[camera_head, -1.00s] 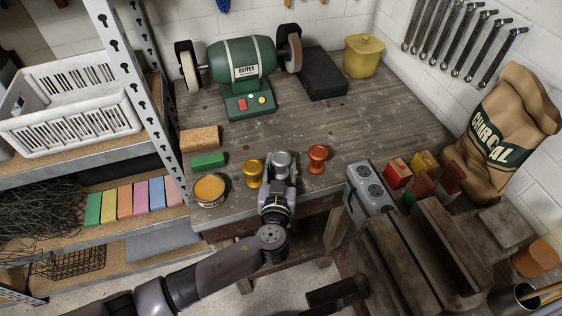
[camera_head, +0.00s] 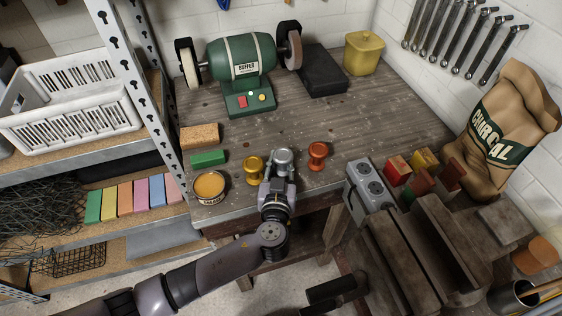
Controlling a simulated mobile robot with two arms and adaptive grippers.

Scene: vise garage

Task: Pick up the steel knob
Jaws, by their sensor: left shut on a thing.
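The steel knob (camera_head: 283,160) is a silver-grey knob at the front part of the workbench (camera_head: 330,130), between a brass knob (camera_head: 253,170) on its left and a copper knob (camera_head: 318,156) on its right. My left gripper (camera_head: 281,174) reaches up from the front edge and is shut on the steel knob. The gripper and wrist hide the knob's lower part, so I cannot tell whether it touches the bench. My right gripper is not in view.
A round tin (camera_head: 209,188), a green block (camera_head: 208,159) and a cork-coloured block (camera_head: 200,135) lie to the left. A grey outlet box (camera_head: 369,186) stands to the right. A green buffer (camera_head: 243,70) is behind. Open bench lies between the knobs and the buffer.

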